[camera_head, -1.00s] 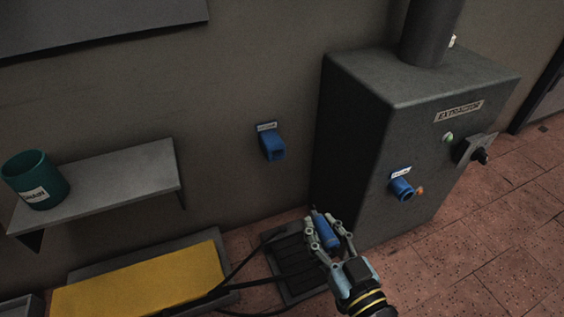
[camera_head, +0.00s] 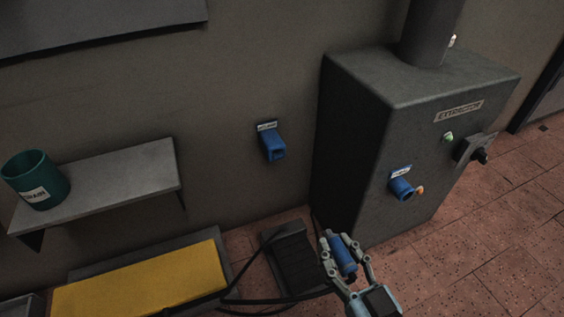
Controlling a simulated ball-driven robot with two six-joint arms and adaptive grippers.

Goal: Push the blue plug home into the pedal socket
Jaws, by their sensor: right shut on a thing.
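My right gripper (camera_head: 339,243) is shut on the blue plug (camera_head: 344,262), which sits between its two fingers at the lower middle, pointing up and slightly left. Two blue sockets show. One (camera_head: 401,188) is on the front of the grey extractor cabinet, under a small white label. The other (camera_head: 272,146) is on the wall left of the cabinet, also under a label. I cannot read either label clearly. The plug is apart from both sockets, below and left of the cabinet's one. My left gripper is not in view.
The extractor cabinet (camera_head: 362,110) has a dark switch (camera_head: 474,149) on its front. A black foot pedal (camera_head: 291,262) lies on the floor beside dark cables. A shelf (camera_head: 118,180) with a green cup (camera_head: 36,180) and a yellow pad (camera_head: 140,284) are at left.

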